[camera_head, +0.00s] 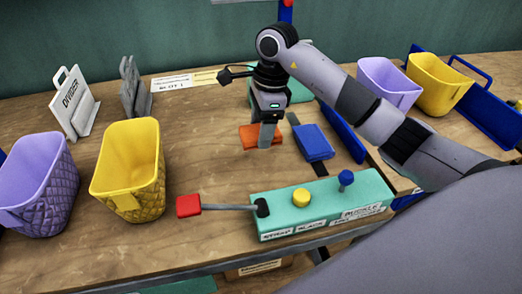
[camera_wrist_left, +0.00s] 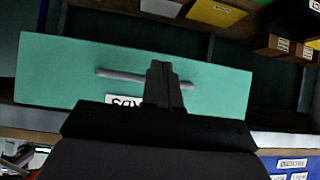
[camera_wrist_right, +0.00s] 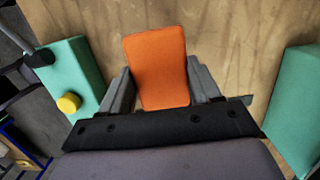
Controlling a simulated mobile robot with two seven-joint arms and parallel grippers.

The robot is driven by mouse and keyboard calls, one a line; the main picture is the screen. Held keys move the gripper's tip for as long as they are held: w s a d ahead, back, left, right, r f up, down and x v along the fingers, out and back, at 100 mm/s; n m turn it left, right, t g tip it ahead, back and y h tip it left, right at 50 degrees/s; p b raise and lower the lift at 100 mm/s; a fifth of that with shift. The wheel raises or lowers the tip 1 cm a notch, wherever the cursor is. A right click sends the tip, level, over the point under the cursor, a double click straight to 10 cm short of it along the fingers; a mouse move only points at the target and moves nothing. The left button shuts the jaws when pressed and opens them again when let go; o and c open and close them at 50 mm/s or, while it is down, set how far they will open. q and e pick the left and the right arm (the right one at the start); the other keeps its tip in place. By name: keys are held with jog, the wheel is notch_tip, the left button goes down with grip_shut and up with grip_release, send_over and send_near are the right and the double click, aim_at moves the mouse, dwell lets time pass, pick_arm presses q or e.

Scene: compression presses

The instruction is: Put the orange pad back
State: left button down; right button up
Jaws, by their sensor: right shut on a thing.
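The orange pad (camera_head: 247,137) is at the middle of the wooden table, under my right gripper (camera_head: 266,135). In the right wrist view the orange pad (camera_wrist_right: 157,65) lies between the two fingers of my right gripper (camera_wrist_right: 157,92), which are shut on it. I cannot tell whether the pad touches the table. My left gripper is outside the head view. In the left wrist view my left gripper (camera_wrist_left: 165,75) has its fingers together, in front of a teal drawer front (camera_wrist_left: 60,75) with a grey bar handle (camera_wrist_left: 118,75).
A blue pad (camera_head: 314,143) is just right of the orange pad. A teal control box (camera_head: 325,207) with a red-ended lever (camera_head: 188,206) stands at the front. Yellow bin (camera_head: 130,170) and purple bin (camera_head: 37,185) stand left. A labelled strip (camera_head: 172,83) lies at the back.

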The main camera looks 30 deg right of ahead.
aim_at(259, 162)
jog(key=shift+f, duration=3.7)
jog(key=shift+f, duration=0.15)
jog(key=o, duration=1)
jog(key=r, duration=0.4)
jog(key=d+r, duration=0.1)
jog(key=r, duration=0.7)
jog(key=shift+s+d+r, duration=0.1)
jog(key=shift+s+d, duration=0.1)
jog(key=shift+d, duration=0.15)
